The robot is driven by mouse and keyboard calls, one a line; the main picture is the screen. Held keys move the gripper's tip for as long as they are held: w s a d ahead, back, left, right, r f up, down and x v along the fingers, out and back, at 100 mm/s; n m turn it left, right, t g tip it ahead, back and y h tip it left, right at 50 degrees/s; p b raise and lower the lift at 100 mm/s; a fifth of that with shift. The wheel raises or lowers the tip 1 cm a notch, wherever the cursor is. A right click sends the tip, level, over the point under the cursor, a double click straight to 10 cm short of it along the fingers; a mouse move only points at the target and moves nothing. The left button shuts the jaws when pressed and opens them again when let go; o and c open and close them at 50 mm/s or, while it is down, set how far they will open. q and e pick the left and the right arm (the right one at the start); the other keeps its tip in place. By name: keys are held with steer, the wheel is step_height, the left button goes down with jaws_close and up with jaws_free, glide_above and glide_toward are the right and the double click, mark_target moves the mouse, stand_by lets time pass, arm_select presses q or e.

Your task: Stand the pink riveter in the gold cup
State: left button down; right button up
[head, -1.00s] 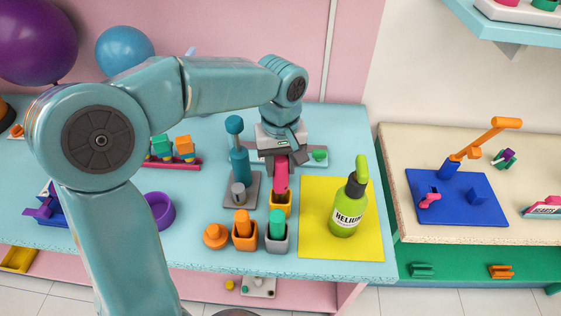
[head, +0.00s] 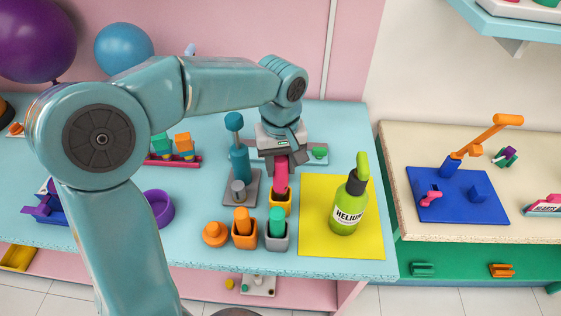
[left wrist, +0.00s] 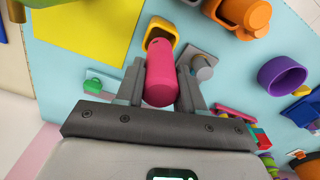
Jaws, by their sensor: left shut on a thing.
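My left gripper (head: 281,166) is shut on the pink riveter (head: 281,179), with one finger on each side of it. The riveter is roughly upright, and its lower end is at the mouth of the gold cup (head: 281,208). In the left wrist view the riveter (left wrist: 160,75) lies between the fingers, and its far end overlaps the opening of the cup (left wrist: 152,24). I cannot tell how deep it reaches inside. My right gripper is not in view.
An orange cup (head: 244,241) and a grey cup (head: 277,243) with pegs stand in front. A green helium bottle (head: 347,210) stands on the yellow mat (head: 318,238) at right. A teal tool (head: 239,160) on a grey base is close at left.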

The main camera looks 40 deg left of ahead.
mark_target(280, 176)
arm_select(q)
steer(key=shift+f+b, duration=0.3)
steer(key=shift+f, duration=0.25)
stand_by(0.5)
steer(key=shift+f+b, duration=0.6)
steer(key=shift+f, duration=0.15)
stand_by(0.4)
steer(key=shift+f+b, duration=0.6)
steer(key=shift+f, duration=0.35)
stand_by(0.3)
jaws_free()
stand_by(0.3)
